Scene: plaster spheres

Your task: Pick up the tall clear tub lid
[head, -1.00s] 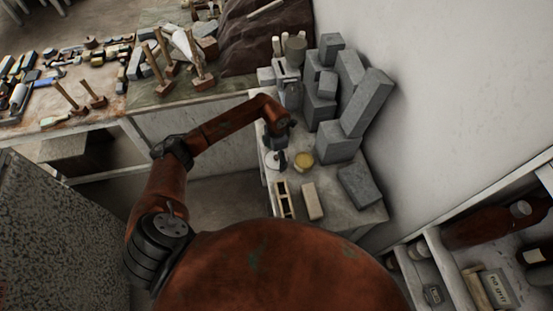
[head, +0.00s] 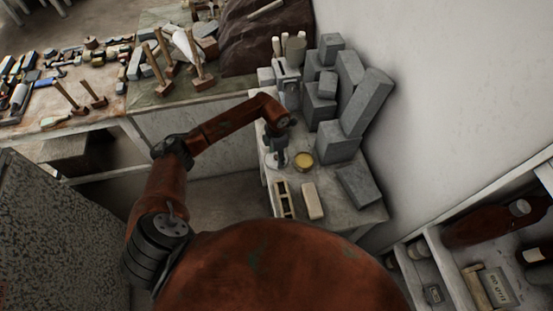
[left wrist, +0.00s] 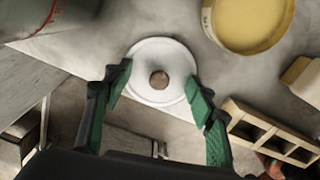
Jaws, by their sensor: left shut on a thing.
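The lid is a pale round disc with a brown knob; it shows in the left wrist view (left wrist: 144,88) and small in the head view (head: 270,160), on or just above the grey tabletop (head: 345,207). I cannot tell whether it touches the table. My left gripper (head: 280,153) points down over it. In the left wrist view its green-padded fingers stand at opposite sides of the disc, shut on its rim, with the knob between them. In the head view the gripper hides part of the lid. My right gripper is not in view.
A round tub with yellow contents (head: 304,161) stands close right of the lid. A divided wooden box (head: 283,199) and a pale block (head: 313,201) lie nearer. Grey blocks (head: 338,149) crowd the wall side. A tool bench (head: 100,115) stands at left.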

